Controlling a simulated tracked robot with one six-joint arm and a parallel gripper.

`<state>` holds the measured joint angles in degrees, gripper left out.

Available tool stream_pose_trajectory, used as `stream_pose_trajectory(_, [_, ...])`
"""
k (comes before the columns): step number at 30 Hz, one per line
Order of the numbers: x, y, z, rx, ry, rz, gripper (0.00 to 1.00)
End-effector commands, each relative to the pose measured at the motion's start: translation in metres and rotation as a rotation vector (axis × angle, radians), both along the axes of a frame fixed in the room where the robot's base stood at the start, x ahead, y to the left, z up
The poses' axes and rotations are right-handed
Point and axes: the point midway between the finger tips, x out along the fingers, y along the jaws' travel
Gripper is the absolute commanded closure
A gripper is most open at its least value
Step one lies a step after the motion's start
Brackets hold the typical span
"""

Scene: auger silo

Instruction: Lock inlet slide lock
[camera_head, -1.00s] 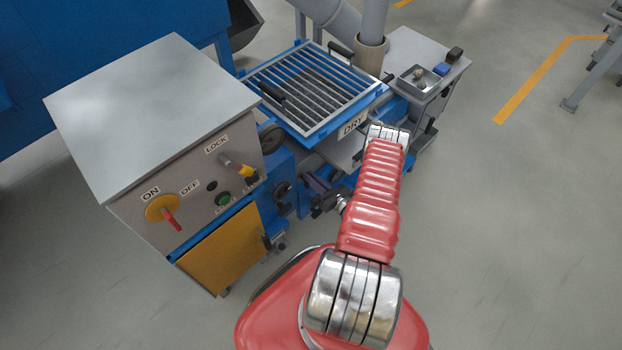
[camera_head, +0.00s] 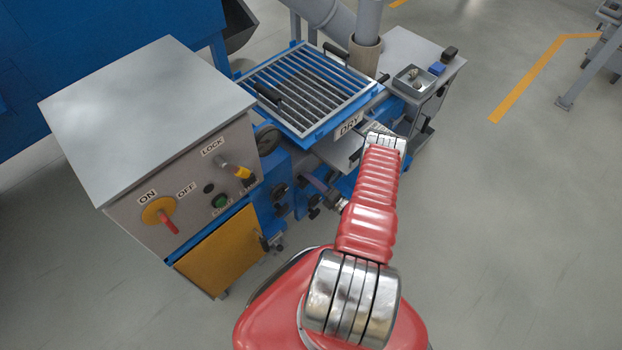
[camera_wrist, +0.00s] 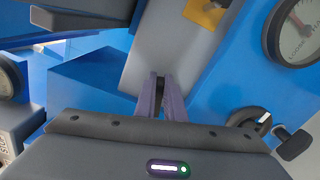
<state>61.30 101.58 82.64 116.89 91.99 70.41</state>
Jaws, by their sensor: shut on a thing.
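In the wrist view my gripper (camera_wrist: 161,92) shows two purplish-grey fingers, nearly together in front of a grey metal plate on the blue machine. The fingers are shut on a thin dark part that shows only as a narrow strip between them. The fingers hide most of it, and I cannot tell for certain whether it is the inlet slide lock. In the head view the purplish fingers (camera_head: 319,184) reach left from my wrist to the blue front below the DRY label (camera_head: 349,124).
The grey control box (camera_head: 185,185) with its red-handled switch stands left of my arm. A round gauge (camera_wrist: 297,30) and a black knob (camera_wrist: 293,142) are at the right in the wrist view. A barred grate (camera_head: 310,88) lies behind. Open floor is at right.

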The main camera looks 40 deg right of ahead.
Motion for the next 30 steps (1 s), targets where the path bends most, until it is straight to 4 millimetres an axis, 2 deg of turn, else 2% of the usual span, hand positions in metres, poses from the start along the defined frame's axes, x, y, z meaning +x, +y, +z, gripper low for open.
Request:
stream_pose_trajectory(12, [-0.0005,-0.0052,-0.0079,0.250,0.012,-0.011,1.00])
stream_pose_trajectory(29, [-0.0008,-0.0048,-0.0095,0.291,0.015,-0.012,1.00])
stream_pose_trajectory(30, [-0.0009,-0.0047,-0.0095,0.291,0.015,-0.012,0.88])
